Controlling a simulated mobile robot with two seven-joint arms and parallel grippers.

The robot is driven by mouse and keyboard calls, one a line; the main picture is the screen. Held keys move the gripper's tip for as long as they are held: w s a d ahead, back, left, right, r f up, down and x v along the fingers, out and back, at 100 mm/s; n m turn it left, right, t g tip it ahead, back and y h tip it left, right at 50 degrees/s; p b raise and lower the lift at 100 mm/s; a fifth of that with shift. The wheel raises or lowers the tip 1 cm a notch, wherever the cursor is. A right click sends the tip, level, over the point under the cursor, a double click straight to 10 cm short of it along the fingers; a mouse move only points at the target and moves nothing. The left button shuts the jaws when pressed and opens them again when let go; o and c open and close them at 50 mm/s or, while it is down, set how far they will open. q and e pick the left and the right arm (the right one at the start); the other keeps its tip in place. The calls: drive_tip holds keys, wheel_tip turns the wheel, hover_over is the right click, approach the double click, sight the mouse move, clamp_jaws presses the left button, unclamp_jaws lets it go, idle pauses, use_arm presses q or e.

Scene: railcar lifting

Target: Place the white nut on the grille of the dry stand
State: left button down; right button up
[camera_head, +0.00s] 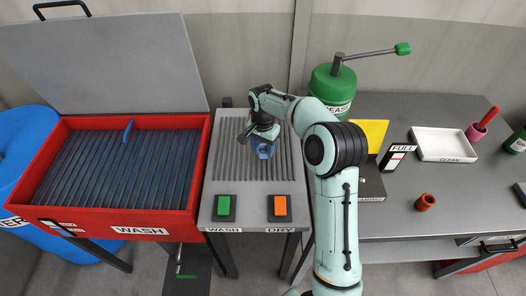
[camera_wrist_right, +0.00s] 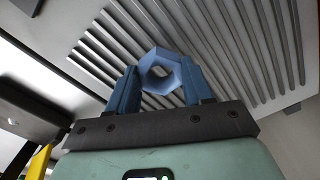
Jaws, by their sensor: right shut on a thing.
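My right gripper (camera_head: 264,150) is over the slotted grey grille (camera_head: 228,160) of the stand labelled WASH and DRY. In the right wrist view its two blue fingers (camera_wrist_right: 157,88) are shut on a hexagonal nut (camera_wrist_right: 172,82). The nut looks blue-grey rather than white, and its hole shows. The grille (camera_wrist_right: 215,50) lies behind the nut in that view; I cannot tell whether the nut touches it. My left gripper is not in view.
A green button (camera_head: 224,205) and an orange button (camera_head: 280,206) sit on the stand's front. Left is a red wash tub (camera_head: 120,215) with its lid up. Right are a green grease can (camera_head: 333,88), a white CLEAN tray (camera_head: 444,145) and a brown-orange ring (camera_head: 425,202) on a grey table.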

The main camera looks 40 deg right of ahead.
sight(263, 149)
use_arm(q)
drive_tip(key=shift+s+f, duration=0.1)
use_arm(e)
drive_tip(key=shift+f, duration=1.1)
drive_tip(key=shift+f, duration=0.1)
drive_tip(key=o, duration=1.3)
drive_tip(key=shift+f, duration=0.1)
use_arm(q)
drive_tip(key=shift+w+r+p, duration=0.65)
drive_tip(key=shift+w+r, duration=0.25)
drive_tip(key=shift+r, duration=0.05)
use_arm(e)
wheel_tip(263, 149, up, 12)
drive_tip(key=shift+r, duration=0.2)
